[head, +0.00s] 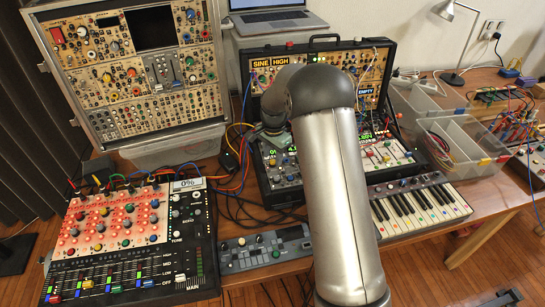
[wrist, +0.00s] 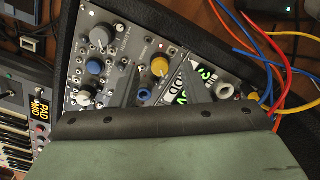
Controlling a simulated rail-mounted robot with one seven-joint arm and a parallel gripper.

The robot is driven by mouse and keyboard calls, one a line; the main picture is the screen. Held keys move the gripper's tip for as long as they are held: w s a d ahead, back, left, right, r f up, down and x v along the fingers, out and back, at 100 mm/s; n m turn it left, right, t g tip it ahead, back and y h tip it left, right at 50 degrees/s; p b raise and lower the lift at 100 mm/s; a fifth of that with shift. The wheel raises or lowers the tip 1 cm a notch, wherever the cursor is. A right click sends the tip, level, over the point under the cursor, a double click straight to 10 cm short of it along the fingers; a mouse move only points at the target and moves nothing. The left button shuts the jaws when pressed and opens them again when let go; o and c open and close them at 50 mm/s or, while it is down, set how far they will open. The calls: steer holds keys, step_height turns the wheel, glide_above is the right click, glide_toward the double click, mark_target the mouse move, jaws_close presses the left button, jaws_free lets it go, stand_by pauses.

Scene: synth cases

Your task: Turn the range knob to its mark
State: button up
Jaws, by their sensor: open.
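In the head view my arm hides most of the gripper above the lower synth case (head: 262,178).
A keyboard (head: 420,207) lies at the right front and a red-panelled mixer (head: 115,225) at the left. A small grey box (head: 265,249) sits in front. Clear bins (head: 465,145) stand at right. Red, blue and yellow cables (wrist: 283,55) run close beside the case.

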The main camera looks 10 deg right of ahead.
steer(key=shift+f, duration=0.9)
jaws_close()
